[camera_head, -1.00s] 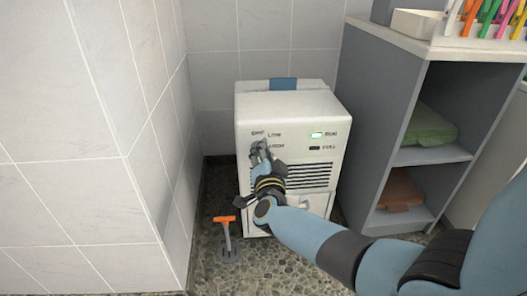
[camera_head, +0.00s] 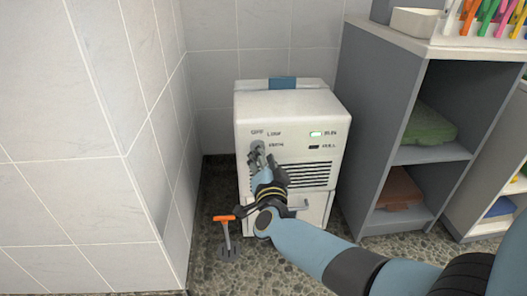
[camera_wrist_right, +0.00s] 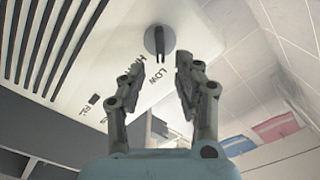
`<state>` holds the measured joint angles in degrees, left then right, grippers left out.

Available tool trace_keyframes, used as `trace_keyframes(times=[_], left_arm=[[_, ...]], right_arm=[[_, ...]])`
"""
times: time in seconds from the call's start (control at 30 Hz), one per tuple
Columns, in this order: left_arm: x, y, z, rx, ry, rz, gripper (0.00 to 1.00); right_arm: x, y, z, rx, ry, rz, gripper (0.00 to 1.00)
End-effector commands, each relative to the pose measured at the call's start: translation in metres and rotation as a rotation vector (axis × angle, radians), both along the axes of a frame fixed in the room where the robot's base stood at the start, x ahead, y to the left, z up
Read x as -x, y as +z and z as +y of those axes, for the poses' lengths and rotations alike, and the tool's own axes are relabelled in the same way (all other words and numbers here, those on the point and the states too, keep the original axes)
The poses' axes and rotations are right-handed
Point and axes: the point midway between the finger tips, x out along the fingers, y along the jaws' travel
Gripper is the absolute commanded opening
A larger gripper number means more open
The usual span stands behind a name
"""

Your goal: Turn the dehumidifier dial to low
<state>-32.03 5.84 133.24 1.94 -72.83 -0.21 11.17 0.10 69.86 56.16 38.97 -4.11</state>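The white dehumidifier (camera_head: 290,105) stands on the floor against the back wall. Its round grey dial (camera_head: 257,146) is on the upper left of the front, with small printed labels beside it. In the right wrist view the dial (camera_wrist_right: 159,41) has a dark pointer bar directed toward the LOW label (camera_wrist_right: 157,76); the HIGH label (camera_wrist_right: 130,68) lies to its left. My right gripper (camera_head: 258,160) is just below and in front of the dial. In the wrist view its fingers (camera_wrist_right: 160,66) are apart, with nothing between them, clear of the dial. My left gripper is not in view.
A green indicator (camera_head: 316,134) shows on the panel's right. A tiled wall (camera_head: 90,150) is close on the left. A grey shelf unit (camera_head: 385,130) with folded towels stands close on the right.

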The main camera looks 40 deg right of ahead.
Motion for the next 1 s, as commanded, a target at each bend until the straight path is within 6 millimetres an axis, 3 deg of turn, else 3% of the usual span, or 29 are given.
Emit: trace_keyframes(times=[0.2, 0.4, 1.0], left_arm=[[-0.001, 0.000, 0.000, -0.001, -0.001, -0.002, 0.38], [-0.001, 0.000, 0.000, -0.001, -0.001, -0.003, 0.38], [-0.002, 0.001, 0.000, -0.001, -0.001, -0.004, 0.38]], right_arm=[[0.045, -0.002, 0.027, -0.003, -0.001, 0.003, 0.33], [0.070, -0.001, 0.043, -0.002, -0.001, 0.001, 0.33], [0.078, -0.001, 0.047, 0.000, -0.001, 0.001, 0.33]])
